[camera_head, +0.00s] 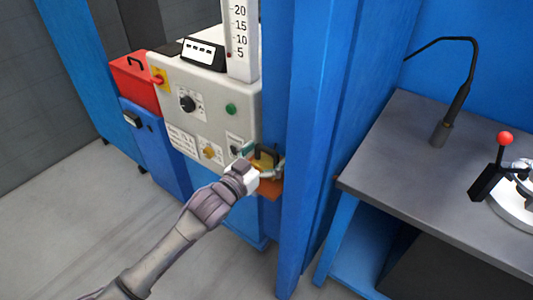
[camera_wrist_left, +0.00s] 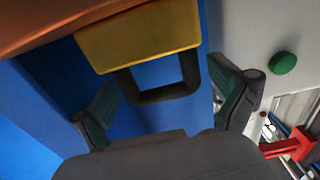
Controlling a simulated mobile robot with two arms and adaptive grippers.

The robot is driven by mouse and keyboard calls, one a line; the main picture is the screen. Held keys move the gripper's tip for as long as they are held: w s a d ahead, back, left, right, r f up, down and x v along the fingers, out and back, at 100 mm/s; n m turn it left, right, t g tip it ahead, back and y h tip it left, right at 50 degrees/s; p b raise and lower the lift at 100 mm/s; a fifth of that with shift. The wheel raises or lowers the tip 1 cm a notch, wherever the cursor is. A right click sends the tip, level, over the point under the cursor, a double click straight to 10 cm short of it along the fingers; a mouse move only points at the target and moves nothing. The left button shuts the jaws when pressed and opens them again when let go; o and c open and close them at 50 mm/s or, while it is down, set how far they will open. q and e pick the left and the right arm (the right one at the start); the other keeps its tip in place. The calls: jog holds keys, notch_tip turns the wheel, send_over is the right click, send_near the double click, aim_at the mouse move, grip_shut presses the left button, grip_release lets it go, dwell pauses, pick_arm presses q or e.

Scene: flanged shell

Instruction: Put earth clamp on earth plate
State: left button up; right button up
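A yellow block with a black loop handle, which looks like the earth clamp (camera_head: 265,161), sits at an orange-brown ledge (camera_head: 270,189) beside the grey panel. The ledge may be the earth plate. In the left wrist view the yellow block (camera_wrist_left: 140,38) lies against the orange-brown surface (camera_wrist_left: 60,22), and its black handle (camera_wrist_left: 165,96) points toward my palm. My left gripper (camera_head: 258,164) is at the block. Its green-padded fingers (camera_wrist_left: 165,85) are spread wide on both sides of the handle, with gaps visible. My right gripper is not in view.
The grey control panel (camera_head: 208,120) with knobs and a green button (camera_head: 231,109) is left of the ledge. A blue post (camera_head: 305,130) stands close on the right. A grey table (camera_head: 400,190) with a red-knobbed lever (camera_head: 505,139) is farther right.

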pick_arm(q)
jog(key=shift+r, duration=0.15)
jog(key=v, duration=1.2)
